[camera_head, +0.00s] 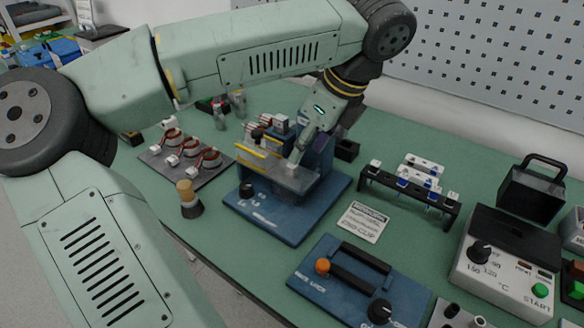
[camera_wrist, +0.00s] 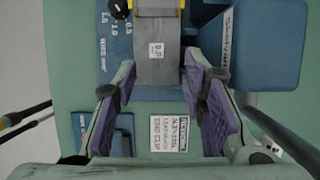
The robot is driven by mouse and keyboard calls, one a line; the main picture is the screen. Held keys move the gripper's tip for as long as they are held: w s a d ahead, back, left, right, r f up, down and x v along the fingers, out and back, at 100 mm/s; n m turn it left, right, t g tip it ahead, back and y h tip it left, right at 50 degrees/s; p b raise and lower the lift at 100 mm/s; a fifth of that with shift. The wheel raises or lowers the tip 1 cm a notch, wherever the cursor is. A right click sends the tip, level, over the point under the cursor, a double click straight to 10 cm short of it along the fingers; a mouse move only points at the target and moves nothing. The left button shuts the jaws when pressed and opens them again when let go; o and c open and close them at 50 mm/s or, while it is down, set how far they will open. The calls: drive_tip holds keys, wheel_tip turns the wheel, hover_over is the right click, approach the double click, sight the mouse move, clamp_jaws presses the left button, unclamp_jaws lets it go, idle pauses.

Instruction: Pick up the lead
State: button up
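My gripper (camera_head: 298,158) is over the blue bench device (camera_head: 270,215) in the head view. In the wrist view my gripper (camera_wrist: 160,68) is open, its two purple-padded fingers apart with nothing held between them. Beyond the fingertips lies the device's grey plate (camera_wrist: 157,72) with a small white label (camera_wrist: 156,51). I cannot tell for sure which thing is the lead. My gripper hides part of the device.
Copper-wound stators (camera_head: 185,148) lie on a grey plate at left. A wooden-topped tool (camera_head: 188,199) stands in front of them. A black rack (camera_head: 408,193), a printed card (camera_head: 363,222), a second blue device (camera_head: 350,285) and a control box (camera_head: 505,262) are at right. Bare green table lies between them.

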sight(292, 165)
drive_tip(key=x, duration=0.1)
drive_tip(key=p+x, duration=0.1)
drive_tip(key=x, duration=0.1)
drive_tip(key=p+x, duration=0.1)
drive_tip(key=shift+a+f, duration=0.3)
drive_tip(key=shift+a, duration=0.1)
drive_tip(key=shift+w+a+f, duration=0.1)
drive_tip(key=shift+f, duration=0.3)
drive_tip(key=shift+c, duration=0.2)
clamp_jaws()
drive_tip(key=shift+r, duration=0.1)
